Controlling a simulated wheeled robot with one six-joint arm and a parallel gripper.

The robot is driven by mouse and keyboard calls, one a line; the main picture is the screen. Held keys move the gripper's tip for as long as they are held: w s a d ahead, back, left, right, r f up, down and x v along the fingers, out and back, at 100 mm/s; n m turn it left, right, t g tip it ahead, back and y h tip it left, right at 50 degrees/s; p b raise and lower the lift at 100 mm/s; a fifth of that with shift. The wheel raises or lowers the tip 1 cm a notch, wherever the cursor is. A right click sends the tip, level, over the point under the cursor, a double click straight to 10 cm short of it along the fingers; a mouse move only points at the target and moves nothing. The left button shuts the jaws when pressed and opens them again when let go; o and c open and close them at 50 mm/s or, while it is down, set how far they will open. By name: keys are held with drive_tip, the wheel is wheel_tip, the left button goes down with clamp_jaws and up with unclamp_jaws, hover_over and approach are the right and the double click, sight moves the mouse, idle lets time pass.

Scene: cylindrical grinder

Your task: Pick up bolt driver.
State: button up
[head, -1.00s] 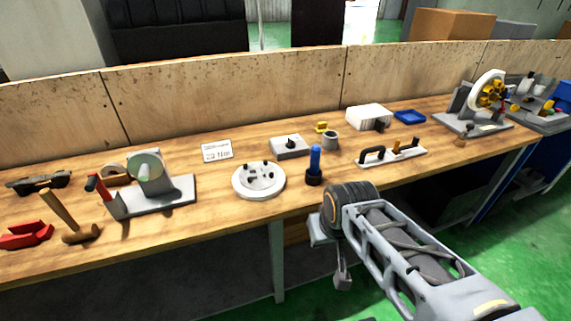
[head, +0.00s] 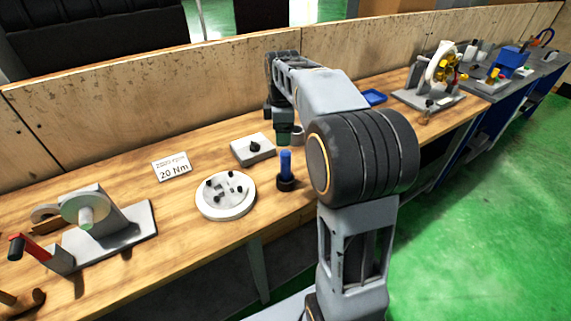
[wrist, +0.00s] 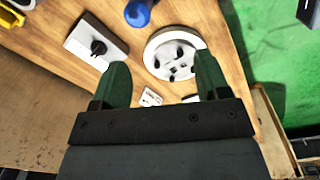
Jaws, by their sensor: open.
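The bolt driver, which I take to be the upright tool with a blue handle (head: 286,164), stands in a dark round base (head: 286,184) near the front edge of the bench. My gripper (head: 284,134) is above the bench, just behind and above the blue handle in the head view. In the wrist view its two green fingers (wrist: 163,75) are spread apart with nothing between them. The blue handle (wrist: 139,13) is at the top edge there, beyond the fingertips and partly cut off. The gripper does not visibly touch it.
A white round plate (head: 226,205) with dark pieces is left of the tool. A grey box with a black knob (head: 252,149) is behind it, and a "20 Nm" card (head: 172,168) is further left. A blue tray (head: 374,97) is partly behind my arm. A wooden panel backs the bench.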

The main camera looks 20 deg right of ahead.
sight(285, 159)
drive_tip(key=w+d+n, duration=0.1)
drive_tip(key=w+d+f+n, duration=0.1)
drive_tip(key=shift+w+d+f, duration=0.1)
drive_tip(key=shift+w+f, duration=0.05)
drive_tip(key=shift+w, duration=0.15)
drive_tip(key=shift+n, duration=0.3)
wheel_tip(285, 159, down, 6)
drive_tip(key=shift+f, duration=0.2)
drive_tip(key=shift+w+f+p, duration=0.15)
drive_tip(key=shift+f+p, duration=0.4)
drive_tip(key=shift+f, duration=2.5)
drive_tip(key=c, duration=1)
